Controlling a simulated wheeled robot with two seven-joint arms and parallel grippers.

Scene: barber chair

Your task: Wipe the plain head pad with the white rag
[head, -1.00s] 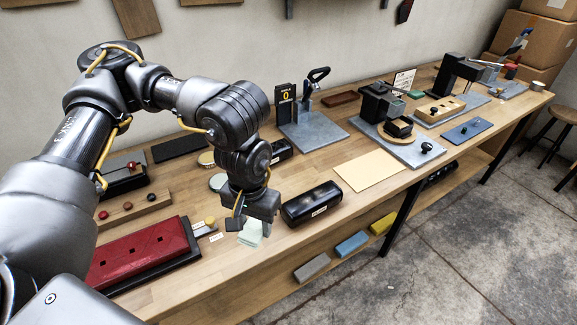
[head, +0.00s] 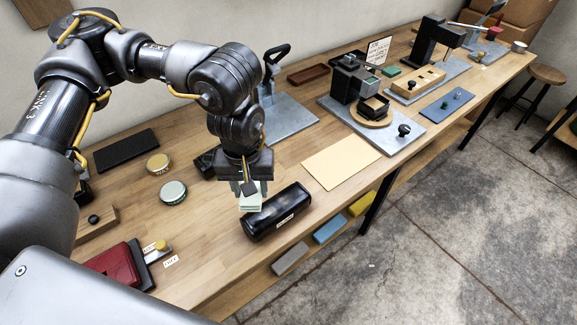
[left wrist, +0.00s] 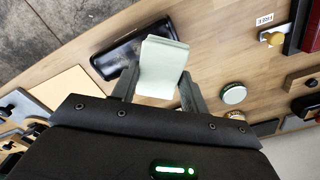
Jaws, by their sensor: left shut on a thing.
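The rag (head: 250,203), a pale greenish-white folded cloth, hangs between the fingers of my left gripper (head: 250,188), which is shut on it. It also shows in the left wrist view (left wrist: 162,66). A glossy black head pad (head: 277,213) with a small white label on its front lies on the bench, just right of and below the rag in the head view. The same pad (left wrist: 116,57) is partly behind the rag in the left wrist view. I cannot tell whether they touch. Another dark object (head: 206,163) is mostly hidden behind my gripper. My right gripper is out of view.
Two round tins (head: 173,192) and a black mat (head: 126,150) lie left of the gripper. A red case (head: 113,265) is at the front left. A cream sheet (head: 341,161) lies right of the pad. Metal fixtures (head: 362,125) stand farther along the bench.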

